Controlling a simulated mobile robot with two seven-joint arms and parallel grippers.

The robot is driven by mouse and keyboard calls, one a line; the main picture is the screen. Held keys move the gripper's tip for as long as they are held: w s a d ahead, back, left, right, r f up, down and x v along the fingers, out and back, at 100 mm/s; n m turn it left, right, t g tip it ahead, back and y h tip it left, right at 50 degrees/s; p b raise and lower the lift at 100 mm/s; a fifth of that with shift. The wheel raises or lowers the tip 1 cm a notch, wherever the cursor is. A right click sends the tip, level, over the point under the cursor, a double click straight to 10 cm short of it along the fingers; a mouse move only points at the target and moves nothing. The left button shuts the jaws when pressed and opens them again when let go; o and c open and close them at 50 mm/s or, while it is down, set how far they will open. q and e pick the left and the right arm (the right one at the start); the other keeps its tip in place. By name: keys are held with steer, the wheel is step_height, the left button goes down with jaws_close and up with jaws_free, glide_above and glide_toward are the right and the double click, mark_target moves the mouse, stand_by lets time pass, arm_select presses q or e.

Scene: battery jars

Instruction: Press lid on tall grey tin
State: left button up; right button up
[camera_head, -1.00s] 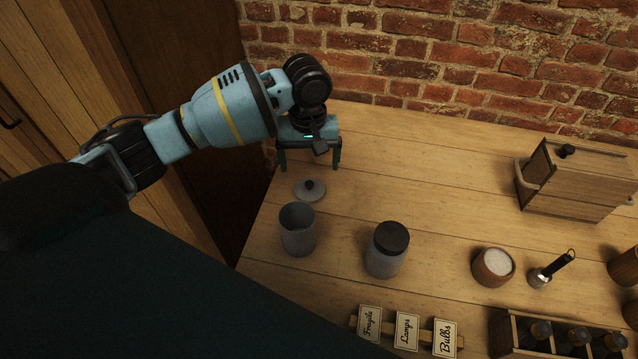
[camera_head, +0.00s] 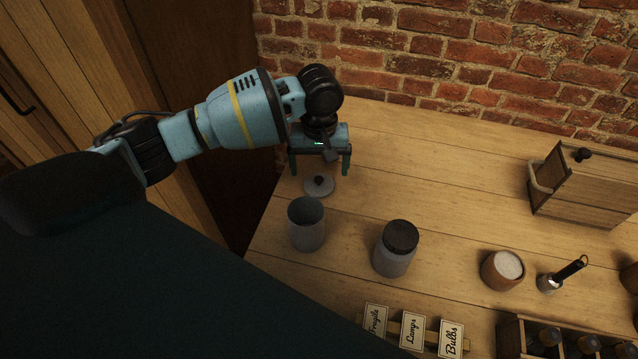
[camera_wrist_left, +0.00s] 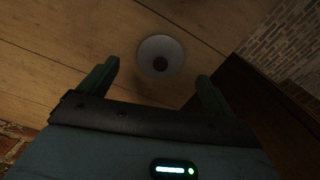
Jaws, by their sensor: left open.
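The tall grey tin (camera_head: 307,234) stands upright and uncovered on the table, its dark inside showing. Its likely lid, a round grey disc with a dark knob (camera_head: 319,185), lies on the wood just behind it. The lid also shows in the left wrist view (camera_wrist_left: 161,57), beyond the fingertips. My left gripper (camera_head: 320,172) is open and empty, pointing down above and slightly behind the lid, with its fingers apart. In the wrist view the open fingers (camera_wrist_left: 158,76) do not touch the lid. My right gripper is not in view.
Further right are a bowl of white stuff (camera_head: 503,270), a black-handled tool (camera_head: 562,273) and a wooden box (camera_head: 585,190). Label cards (camera_head: 412,331) stand in front. A brick wall closes the back.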

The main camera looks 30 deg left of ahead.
mark_target(319, 180)
arm_select(q)
steer(key=f, duration=0.4)
steer(key=shift+s, duration=0.2)
steer(key=shift+f, duration=0.4)
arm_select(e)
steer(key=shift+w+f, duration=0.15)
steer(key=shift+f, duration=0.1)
arm_select(q)
steer(key=c, duration=1)
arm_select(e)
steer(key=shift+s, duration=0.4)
arm_select(q)
steer(key=shift+c, duration=0.2)
step_height(319, 180, up, 10)
steer(key=shift+w+f+p, duration=0.1)
steer(key=shift+f+p, duration=0.15)
steer(key=shift+p, duration=0.15)
steer(key=shift+r, duration=0.3)
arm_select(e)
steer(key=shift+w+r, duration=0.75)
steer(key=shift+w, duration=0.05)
